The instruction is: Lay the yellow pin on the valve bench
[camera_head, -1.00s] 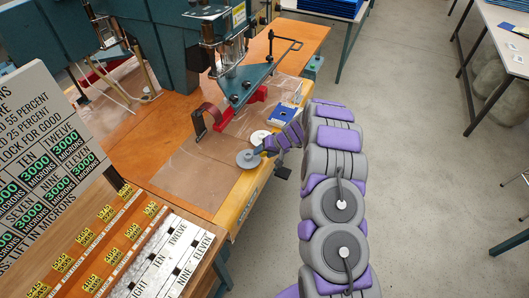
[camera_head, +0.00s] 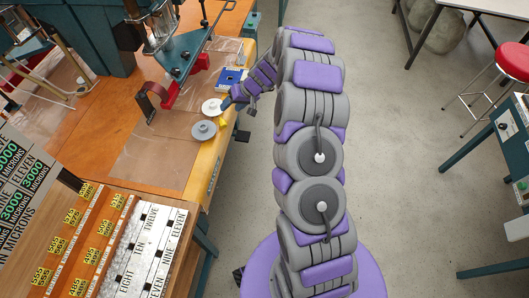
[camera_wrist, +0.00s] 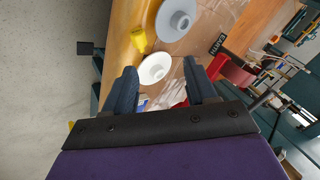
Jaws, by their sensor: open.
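The small yellow pin (camera_head: 223,122) lies at the right edge of the orange press bench (camera_head: 125,75), next to a grey disc (camera_head: 203,130) and a white disc (camera_head: 211,106). In the wrist view the yellow pin (camera_wrist: 142,40) lies near the bench's edge, beyond my fingertips and to the left of their middle. My gripper (camera_wrist: 159,66) is open, with nothing between its fingers; the white disc (camera_wrist: 154,68) shows through the gap. In the head view my gripper (camera_head: 229,102) is over the bench edge, just past the pin. I cannot tell which bench is the valve bench.
A blue block (camera_head: 231,79) and a red clamp part (camera_head: 168,95) stand near the gripper. The green press (camera_head: 85,35) fills the upper left. At right are a teal-edged bench (camera_head: 510,135) with controls and a red stool (camera_head: 512,62). Clear floor lies between the benches.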

